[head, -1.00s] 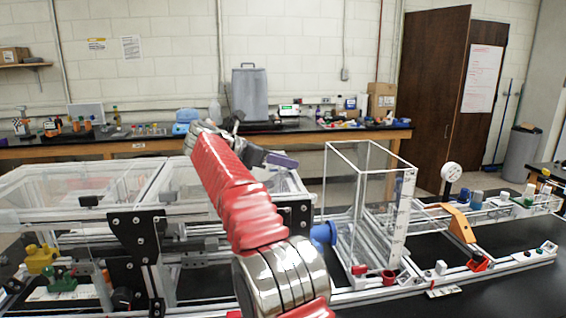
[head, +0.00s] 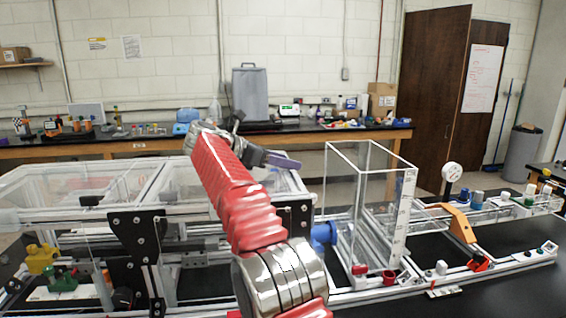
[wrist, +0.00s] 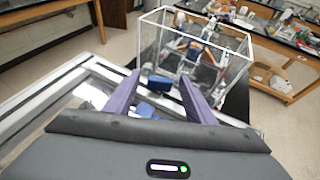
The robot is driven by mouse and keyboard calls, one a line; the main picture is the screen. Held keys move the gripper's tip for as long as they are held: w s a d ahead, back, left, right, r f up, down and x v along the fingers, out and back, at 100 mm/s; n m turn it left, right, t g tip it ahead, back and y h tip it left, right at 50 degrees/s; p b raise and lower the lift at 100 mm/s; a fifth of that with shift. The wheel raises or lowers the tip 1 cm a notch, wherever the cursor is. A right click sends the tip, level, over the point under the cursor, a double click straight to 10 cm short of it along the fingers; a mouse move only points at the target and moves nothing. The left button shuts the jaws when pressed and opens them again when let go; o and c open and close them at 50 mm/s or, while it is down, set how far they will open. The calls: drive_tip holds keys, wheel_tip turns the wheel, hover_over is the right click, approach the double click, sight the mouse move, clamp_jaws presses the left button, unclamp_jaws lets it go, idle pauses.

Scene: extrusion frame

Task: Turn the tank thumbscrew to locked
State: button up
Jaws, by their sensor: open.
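The clear tank (head: 340,190) stands upright on the extrusion frame, right of my arm in the head view; it also shows beyond my gripper in the wrist view (wrist: 205,32). A blue round fitting (head: 325,235) sits at the tank's lower left side. In the wrist view a blue block-like part (wrist: 160,84) shows between my fingers, apart from them. I cannot tell which part is the thumbscrew or how it is turned. My gripper (head: 280,160) is above the frame, left of the tank, its purple fingers (wrist: 158,79) open and empty.
Clear-covered frame sections (head: 80,185) lie to the left, with black brackets (head: 137,240). An orange lever (head: 455,222) and a white round gauge (head: 452,173) stand right of the tank. A black tabletop (head: 500,295) is bare at the front right.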

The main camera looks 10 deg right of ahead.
drive_tip(key=shift+v, duration=3.75)
drive_tip(key=shift+c, duration=0.4)
